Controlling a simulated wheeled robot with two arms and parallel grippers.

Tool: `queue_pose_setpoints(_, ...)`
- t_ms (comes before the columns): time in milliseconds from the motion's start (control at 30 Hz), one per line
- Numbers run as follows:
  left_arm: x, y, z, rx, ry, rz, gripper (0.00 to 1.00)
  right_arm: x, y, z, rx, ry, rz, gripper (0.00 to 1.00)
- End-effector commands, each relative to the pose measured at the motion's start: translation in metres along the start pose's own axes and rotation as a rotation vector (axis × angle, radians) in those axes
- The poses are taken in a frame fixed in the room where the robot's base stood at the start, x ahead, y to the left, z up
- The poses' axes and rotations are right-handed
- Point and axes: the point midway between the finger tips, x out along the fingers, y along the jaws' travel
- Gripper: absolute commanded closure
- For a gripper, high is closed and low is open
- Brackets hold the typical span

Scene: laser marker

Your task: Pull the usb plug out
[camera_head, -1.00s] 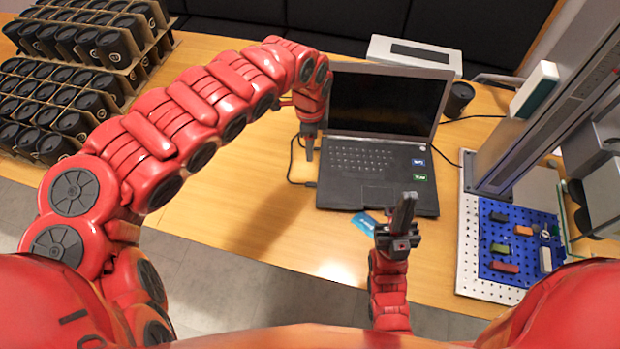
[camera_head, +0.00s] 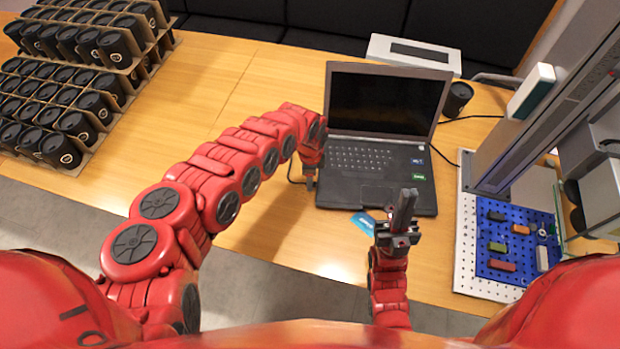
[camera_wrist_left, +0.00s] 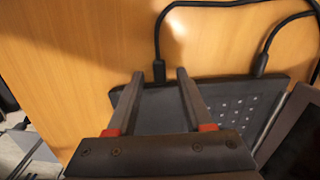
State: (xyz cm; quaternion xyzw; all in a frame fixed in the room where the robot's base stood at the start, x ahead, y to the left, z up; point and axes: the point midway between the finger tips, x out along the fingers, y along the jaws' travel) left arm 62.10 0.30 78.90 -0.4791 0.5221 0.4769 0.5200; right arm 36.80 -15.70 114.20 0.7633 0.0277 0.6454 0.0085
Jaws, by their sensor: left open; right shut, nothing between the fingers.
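The black laptop (camera_head: 375,160) stands open on the wooden table. In the left wrist view, a black plug (camera_wrist_left: 159,70) on a black cable (camera_wrist_left: 205,4) sits at the edge of the laptop (camera_wrist_left: 158,112). My left gripper (camera_head: 310,184) is open at the laptop's left side and hides the plug in the head view. In the wrist view its two fingers lie on either side of the plug, with gaps showing. A second black plug (camera_wrist_left: 261,65) meets the same edge, outside the fingers. My right gripper (camera_head: 404,208) is shut and empty in front of the laptop.
A blue card (camera_head: 364,222) lies by the laptop's front edge. A blue pegboard (camera_head: 515,240) with small blocks is at the right, under the marker machine. Black cups (camera_head: 60,150) in racks fill the far left. A black cup (camera_head: 458,98) stands behind right.

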Motion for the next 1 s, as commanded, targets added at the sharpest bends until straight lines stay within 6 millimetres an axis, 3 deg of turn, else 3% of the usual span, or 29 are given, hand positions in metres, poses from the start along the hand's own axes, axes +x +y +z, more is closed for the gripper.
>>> queue_pose_setpoints(467,0.0102,0.0003,0.0020,-0.001,-0.004,0.000,0.49,0.0002,0.0000,0.0000,0.000,0.000,0.000,1.00)
queue_pose_setpoints(733,0.0100,0.0003,0.0019,-0.001,-0.004,0.000,0.97,0.0001,0.0000,0.0000,0.000,0.000,0.000,1.00)
queue_pose_setpoints(1000,0.0099,0.0002,0.0019,-0.001,-0.004,0.000,1.00,0.0002,0.0000,0.0000,0.000,0.000,0.000,1.00)
